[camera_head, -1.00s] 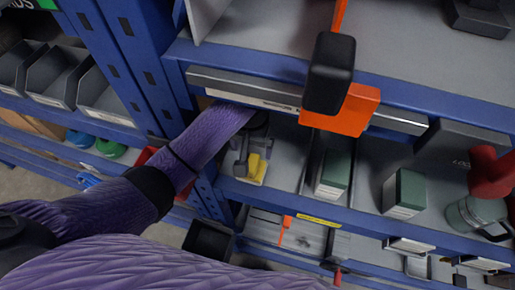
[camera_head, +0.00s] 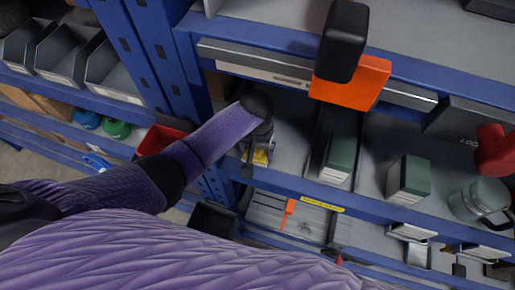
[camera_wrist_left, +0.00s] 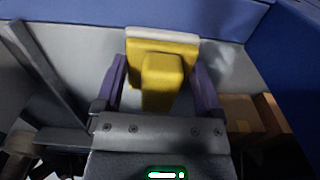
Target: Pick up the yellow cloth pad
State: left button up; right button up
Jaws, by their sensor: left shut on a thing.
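The yellow cloth pad (camera_head: 261,158) is at my left gripper (camera_head: 257,150) in the head view, in the shelf bay left of the green boxes, mostly hidden by the gripper. In the left wrist view the pad (camera_wrist_left: 162,80) has a raised yellow middle and a pale strip along its far edge. It lies between the two purple fingers of my left gripper (camera_wrist_left: 161,88), which is shut on it. I cannot tell whether the pad touches the shelf. My right gripper is not in view.
Green boxes (camera_head: 339,158) (camera_head: 409,178) and a grey-green mug (camera_head: 478,200) stand to the right on the blue shelf. An orange box (camera_head: 352,82) hangs over the upper shelf edge. Grey bins (camera_head: 68,58) are at left. A blue post (camera_head: 150,60) stands beside my arm.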

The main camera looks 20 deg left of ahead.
pick_arm(q)
jog(key=shift+r, duration=0.1)
jog(key=shift+r, duration=0.3)
jog(key=r, duration=0.2)
jog(key=shift+s+r+p, duration=0.3)
jog(key=shift+s+r, duration=0.05)
jog(key=shift+s, duration=0.05)
jog(key=s, duration=1.7)
jog(key=shift+s, duration=0.1)
